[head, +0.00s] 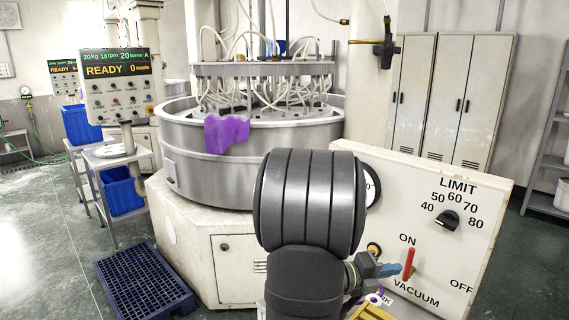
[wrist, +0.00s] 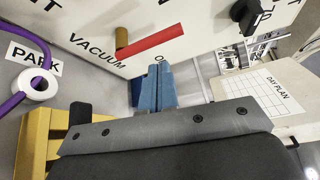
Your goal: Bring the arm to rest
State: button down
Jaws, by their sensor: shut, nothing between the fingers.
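My gripper's blue fingers (head: 388,270) are shut and empty, just left of the red lever (head: 409,263) on the white panel (head: 480,205). The lever points up toward ON. In the wrist view the shut fingers (wrist: 153,88) lie below the lever (wrist: 150,42), with a visible gap between them in the picture. A PARK label (wrist: 28,52) is at the left of the wrist view, above a yellow stand (wrist: 40,130). Only part of the stand (head: 364,309) shows in the head view, behind my arm.
A white ring (wrist: 36,86) with a purple cord (wrist: 10,104) is by the PARK label. A DAY PLAN sheet (wrist: 271,91) lies at the right. The lapping machine (head: 270,165) stands behind my arm. A blue pallet (head: 145,281) is on the floor at left.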

jog(key=s+d+f+m+t+y, duration=0.2)
jog(key=d+f+m+t+y, duration=0.2)
jog(key=d+f+m+y, duration=0.3)
jog(key=shift+d+f+m+y, duration=0.15)
jog(key=shift+d+m+y, duration=0.25)
jog(key=shift+d+m, duration=0.7)
dwell(0.4)
